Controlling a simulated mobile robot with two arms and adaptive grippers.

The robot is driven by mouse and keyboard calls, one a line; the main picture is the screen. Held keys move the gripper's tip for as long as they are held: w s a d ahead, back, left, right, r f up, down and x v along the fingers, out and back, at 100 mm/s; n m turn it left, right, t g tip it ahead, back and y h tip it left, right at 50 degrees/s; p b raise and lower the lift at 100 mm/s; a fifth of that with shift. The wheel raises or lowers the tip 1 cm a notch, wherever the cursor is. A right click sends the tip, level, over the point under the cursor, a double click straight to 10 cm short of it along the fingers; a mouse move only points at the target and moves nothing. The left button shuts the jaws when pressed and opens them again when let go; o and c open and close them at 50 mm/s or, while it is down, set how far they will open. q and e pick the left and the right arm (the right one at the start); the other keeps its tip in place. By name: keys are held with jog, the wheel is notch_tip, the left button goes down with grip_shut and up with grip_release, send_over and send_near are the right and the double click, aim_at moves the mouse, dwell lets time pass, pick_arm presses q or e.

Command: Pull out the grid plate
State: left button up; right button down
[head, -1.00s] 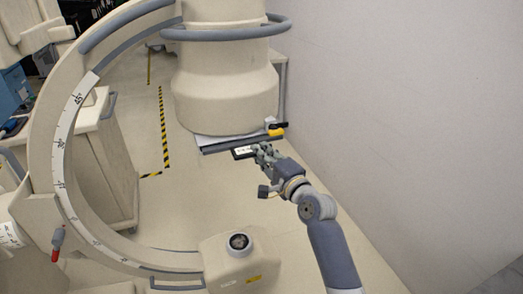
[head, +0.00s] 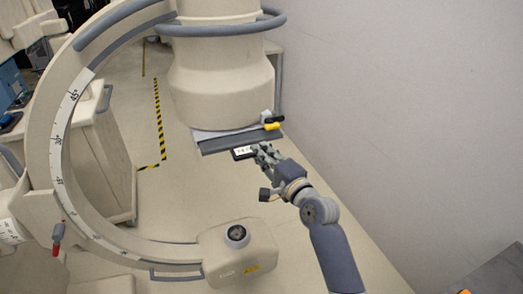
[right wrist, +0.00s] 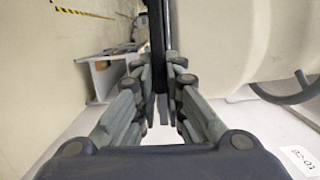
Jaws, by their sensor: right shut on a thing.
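The grid plate (head: 228,144) is a flat dark grey slab sticking out below the round cream housing. A black handle with a white label (head: 243,153) is at its front edge. My right gripper (head: 262,151) is at the right part of this handle and shut on it. In the right wrist view the fingers (right wrist: 160,95) close from both sides on a dark upright edge of the grid plate (right wrist: 157,35). The exact finger contact is partly hidden. My left gripper is not in view.
The cream housing (head: 222,95) stands above the plate, with a yellow-tipped part (head: 271,126) beside it. A big C-shaped arm (head: 62,150) curves around the left, ending in a cream box (head: 238,262). A white wall (head: 400,120) bounds the right. Floor in front is open.

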jog(key=shift+a+p+v, duration=0.15)
jog(key=shift+p+v, duration=0.35)
jog(key=shift+v, duration=0.55)
jog(key=shift+a+p+v, duration=0.15)
jog(key=shift+p+v, duration=0.35)
jog(key=shift+v, duration=0.55)
jog(key=shift+s+d, duration=0.1)
jog(key=shift+s, duration=0.45)
jog(key=s+a+p+v, duration=0.1)
jog(key=a+p+v, duration=0.1)
jog(key=v, duration=1.2)
jog(key=shift+s+d+p, duration=0.2)
jog(key=shift+s+p, duration=0.15)
jog(key=shift+p, duration=0.25)
dwell(2.1)
jog(key=shift+s, duration=0.2)
jog(key=shift+s+d, duration=0.15)
jog(key=shift+s, duration=0.2)
jog(key=shift+s, duration=0.15)
dwell(0.4)
